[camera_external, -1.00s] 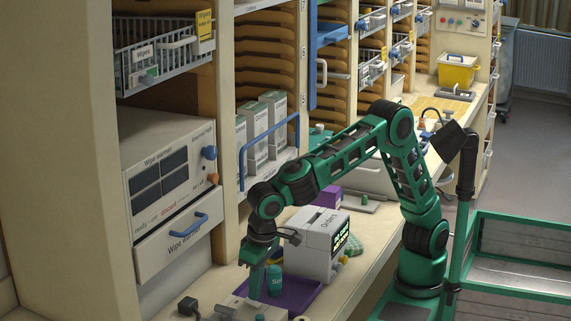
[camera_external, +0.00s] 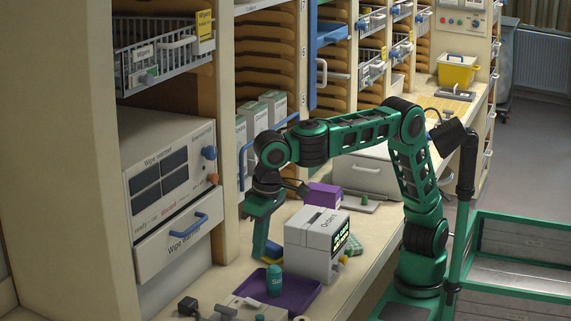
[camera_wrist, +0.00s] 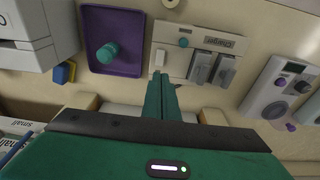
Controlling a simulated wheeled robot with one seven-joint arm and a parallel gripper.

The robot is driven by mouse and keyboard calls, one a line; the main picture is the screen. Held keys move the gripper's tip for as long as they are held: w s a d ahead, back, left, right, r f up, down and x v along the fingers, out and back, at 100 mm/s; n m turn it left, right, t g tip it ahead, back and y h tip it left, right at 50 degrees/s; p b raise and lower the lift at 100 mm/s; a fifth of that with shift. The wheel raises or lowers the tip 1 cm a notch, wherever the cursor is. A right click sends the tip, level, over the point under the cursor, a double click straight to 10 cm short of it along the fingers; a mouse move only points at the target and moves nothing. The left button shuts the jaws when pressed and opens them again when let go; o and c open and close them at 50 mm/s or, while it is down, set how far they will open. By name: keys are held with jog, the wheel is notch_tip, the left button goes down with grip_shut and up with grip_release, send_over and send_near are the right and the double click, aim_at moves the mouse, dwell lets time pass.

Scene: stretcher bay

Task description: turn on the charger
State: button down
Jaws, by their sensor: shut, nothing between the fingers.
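The charger (camera_wrist: 203,38) is a pale flat unit labelled "Charger" in the wrist view. In the external view the charger (camera_external: 239,303) is at the bottom edge, partly cut off. My gripper (camera_wrist: 162,76) is shut and empty, its green fingertips pointing near the charger's lower left in the wrist view. In the external view my gripper (camera_external: 259,256) hangs above the counter, apart from the charger.
A purple tray (camera_external: 300,301) with a teal bottle (camera_external: 274,281) stands beside the charger. A white "Orders" box (camera_external: 312,248) is behind the tray. A grey device with round dials (camera_wrist: 275,88) lies right of the charger in the wrist view. A warmer cabinet (camera_external: 168,175) stands at left.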

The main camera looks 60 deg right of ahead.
aim_at(247, 299)
jog(key=shift+w+r+t, duration=0.15)
jog(key=shift+w+t, duration=0.05)
jog(key=shift+t, duration=0.2)
dwell(0.4)
jog(key=x, duration=1.4)
